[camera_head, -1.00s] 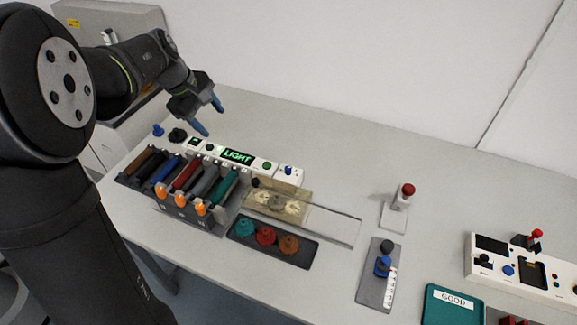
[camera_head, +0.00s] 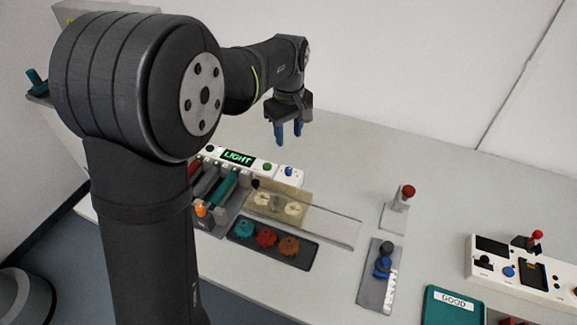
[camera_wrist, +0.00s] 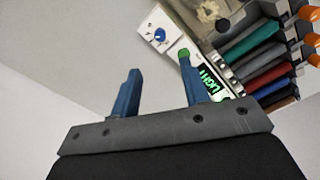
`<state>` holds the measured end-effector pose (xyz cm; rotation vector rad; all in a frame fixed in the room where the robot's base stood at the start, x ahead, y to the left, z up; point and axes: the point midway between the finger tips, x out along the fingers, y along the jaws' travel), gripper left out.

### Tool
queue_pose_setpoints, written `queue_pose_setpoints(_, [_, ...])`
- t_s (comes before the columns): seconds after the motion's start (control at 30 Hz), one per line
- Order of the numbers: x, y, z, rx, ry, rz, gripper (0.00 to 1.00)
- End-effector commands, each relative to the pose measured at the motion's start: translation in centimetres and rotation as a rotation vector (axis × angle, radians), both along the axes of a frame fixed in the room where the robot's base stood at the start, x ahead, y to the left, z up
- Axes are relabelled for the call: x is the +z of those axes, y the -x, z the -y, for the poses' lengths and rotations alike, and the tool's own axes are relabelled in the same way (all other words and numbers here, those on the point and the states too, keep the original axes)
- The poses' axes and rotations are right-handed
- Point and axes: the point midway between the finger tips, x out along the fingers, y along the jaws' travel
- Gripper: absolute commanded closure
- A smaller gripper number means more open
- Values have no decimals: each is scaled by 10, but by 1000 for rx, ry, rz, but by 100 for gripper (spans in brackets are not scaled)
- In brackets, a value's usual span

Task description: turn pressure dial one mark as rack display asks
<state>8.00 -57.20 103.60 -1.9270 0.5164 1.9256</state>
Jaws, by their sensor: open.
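The rack display (camera_head: 237,157) reads "LIGHT" in green and stands behind a row of coloured rollers. It shows upside down in the wrist view (camera_wrist: 208,80). At its right end is a white box with a small blue dial (camera_head: 289,171), also seen in the wrist view (camera_wrist: 160,35); its label is too small to read, so I cannot confirm it is the pressure dial. My gripper (camera_head: 289,138) is open and empty, pointing down, above and behind the blue dial and apart from it. In the wrist view the dial lies just beyond the fingertips (camera_wrist: 158,64).
A green button (camera_head: 267,167) sits between display and dial. In front are a stamped plate (camera_head: 275,203) and a dark tray (camera_head: 273,253) with teal, red and brown knobs. A red-topped stand (camera_head: 400,200) is to the right. My arm hides the rack's left part. The table behind is clear.

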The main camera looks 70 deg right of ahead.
Motion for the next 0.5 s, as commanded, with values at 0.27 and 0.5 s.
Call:
queue_pose_setpoints(0.27, [-64,0,-1,0,-5,-1,58])
queue_pose_setpoints(0.5, [-108,0,-1,0,-3,-2,58])
